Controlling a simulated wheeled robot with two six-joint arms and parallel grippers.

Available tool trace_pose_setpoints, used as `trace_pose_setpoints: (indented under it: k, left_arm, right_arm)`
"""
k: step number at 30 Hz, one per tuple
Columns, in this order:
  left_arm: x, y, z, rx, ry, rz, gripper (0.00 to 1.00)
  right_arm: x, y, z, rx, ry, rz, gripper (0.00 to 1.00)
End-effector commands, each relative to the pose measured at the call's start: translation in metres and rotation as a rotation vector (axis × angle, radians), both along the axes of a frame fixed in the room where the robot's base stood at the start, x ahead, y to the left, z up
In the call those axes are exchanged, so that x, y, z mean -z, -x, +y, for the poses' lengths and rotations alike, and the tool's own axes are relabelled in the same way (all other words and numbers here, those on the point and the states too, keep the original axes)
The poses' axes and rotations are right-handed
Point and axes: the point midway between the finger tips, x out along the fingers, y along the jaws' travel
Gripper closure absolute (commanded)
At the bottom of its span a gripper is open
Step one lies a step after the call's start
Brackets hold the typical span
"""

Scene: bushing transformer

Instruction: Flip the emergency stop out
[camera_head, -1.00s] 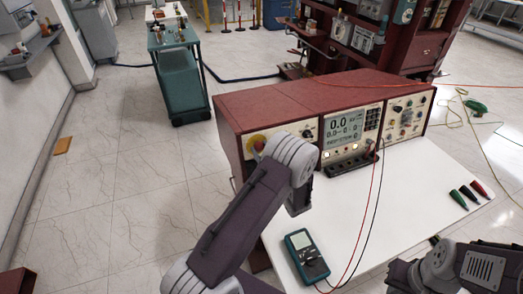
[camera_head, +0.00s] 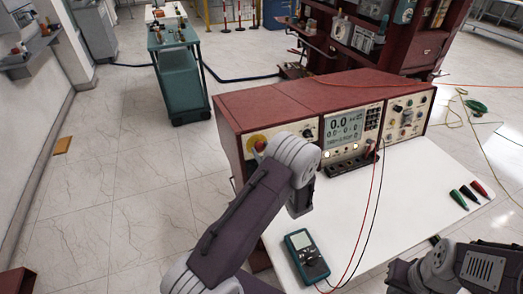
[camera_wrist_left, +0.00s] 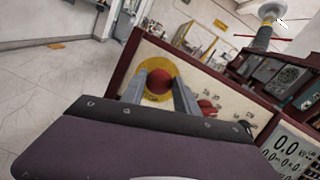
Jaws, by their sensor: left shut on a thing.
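The emergency stop is a round red button (camera_wrist_left: 160,82) on a yellow disc (camera_wrist_left: 152,66) at the left end of the red cabinet's front panel. In the head view the yellow disc (camera_head: 254,144) shows at the panel's left, with part of the button hidden behind my left arm. In the left wrist view the two grey fingers of my left gripper (camera_wrist_left: 160,90) stand on either side of the red button and are shut on it. In the head view my left arm hides most of this gripper. My right arm is at the lower right, and its gripper is not in view.
The red cabinet (camera_head: 310,96) stands at the back of a white table (camera_head: 405,205). A handheld meter (camera_head: 306,256) with red and black leads lies on the table. Several clips (camera_head: 469,193) lie at its right. A green cart (camera_head: 180,85) stands behind.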

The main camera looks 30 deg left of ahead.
Motion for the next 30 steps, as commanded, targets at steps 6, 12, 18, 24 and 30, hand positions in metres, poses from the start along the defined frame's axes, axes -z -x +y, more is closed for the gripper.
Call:
trace_pose_setpoints:
  k: [6, 12, 18, 24, 30]
  left_arm:
    - [0.000, 0.003, -0.003, 0.000, 0.001, 0.003, 1.00]
    - [0.000, 0.003, -0.003, 0.001, 0.001, 0.003, 0.41]
    - [0.000, 0.003, -0.003, 0.001, 0.001, 0.002, 0.41]
    - [0.001, 0.016, -0.023, 0.006, 0.000, 0.001, 0.41]
    - [0.001, 0.043, -0.059, 0.006, 0.000, 0.000, 0.41]
  right_arm:
    - [0.001, 0.000, 0.000, 0.000, 0.000, 0.000, 1.00]
    - [0.001, 0.000, 0.000, 0.000, 0.000, 0.000, 1.00]
    - [0.001, 0.000, 0.000, 0.000, 0.000, 0.000, 1.00]
    - [0.006, 0.000, 0.000, 0.000, 0.000, 0.000, 1.00]
    - [0.012, 0.000, 0.000, 0.000, 0.000, 0.000, 1.00]
